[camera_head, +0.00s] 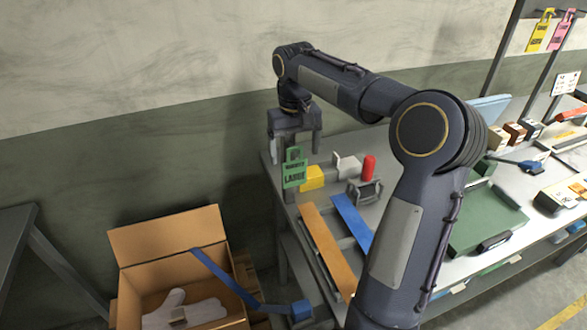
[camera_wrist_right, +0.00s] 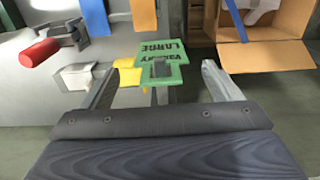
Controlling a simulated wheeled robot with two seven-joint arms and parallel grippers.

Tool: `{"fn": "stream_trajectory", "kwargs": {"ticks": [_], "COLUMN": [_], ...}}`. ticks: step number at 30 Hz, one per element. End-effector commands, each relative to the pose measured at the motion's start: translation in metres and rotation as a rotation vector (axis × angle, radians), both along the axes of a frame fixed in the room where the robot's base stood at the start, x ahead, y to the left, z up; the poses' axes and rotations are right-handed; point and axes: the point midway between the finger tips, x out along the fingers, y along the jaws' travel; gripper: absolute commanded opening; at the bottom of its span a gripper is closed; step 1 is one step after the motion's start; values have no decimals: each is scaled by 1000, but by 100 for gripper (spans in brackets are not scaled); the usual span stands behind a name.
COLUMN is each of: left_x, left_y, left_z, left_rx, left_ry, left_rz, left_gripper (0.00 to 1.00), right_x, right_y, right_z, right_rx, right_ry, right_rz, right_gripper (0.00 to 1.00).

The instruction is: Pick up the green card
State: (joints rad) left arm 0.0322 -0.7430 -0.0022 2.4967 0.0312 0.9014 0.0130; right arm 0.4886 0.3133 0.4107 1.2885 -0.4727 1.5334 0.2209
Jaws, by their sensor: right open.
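The green card (camera_head: 294,174) stands upright at the left end of the workbench, with dark lettering ending in "LARGE" and a narrower top with a slot. It also shows in the right wrist view (camera_wrist_right: 176,75), where it lies beyond and between the fingers. My right gripper (camera_head: 295,148) is open, just above and behind the card's top in the head view. Its two fingers (camera_wrist_right: 160,82) are spread wide in the wrist view, with nothing clasped. I cannot tell how the card is supported. My left gripper is not in view.
A yellow block (camera_head: 312,179), a red cylinder (camera_head: 368,168) and a grey-white block (camera_head: 346,165) sit close to the card. Orange (camera_head: 328,248) and blue (camera_head: 352,222) strips lie nearer. An open cardboard box (camera_head: 165,244) with a white glove (camera_head: 185,312) stands below left.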

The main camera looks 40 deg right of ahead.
Motion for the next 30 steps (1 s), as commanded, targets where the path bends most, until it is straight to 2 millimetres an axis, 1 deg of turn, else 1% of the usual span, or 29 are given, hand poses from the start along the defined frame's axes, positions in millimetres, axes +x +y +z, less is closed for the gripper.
{"fn": "stream_trajectory", "kwargs": {"ticks": [3, 7, 10, 16, 17, 27, 30], "left_x": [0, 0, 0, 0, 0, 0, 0], "left_y": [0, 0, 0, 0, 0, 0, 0], "left_z": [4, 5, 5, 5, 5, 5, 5], "left_rx": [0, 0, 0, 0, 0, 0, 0], "left_ry": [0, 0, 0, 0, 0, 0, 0], "left_rz": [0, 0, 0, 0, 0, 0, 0], "left_gripper": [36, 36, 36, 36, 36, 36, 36], "right_x": [-4, -4, -3, -3, -3, -3, -3], "right_y": [1, 2, 2, 2, 2, 2, 2], "right_z": [-18, -35, -41, -42, -42, -41, -41], "right_rx": [2, 1, 0, 1, 1, 1, 1], "right_ry": [5, 2, -1, -1, -1, -1, -1], "right_rz": [0, 0, -1, 0, 0, 0, 0], "right_gripper": [84, 84, 84, 84, 82, 38, 36]}}
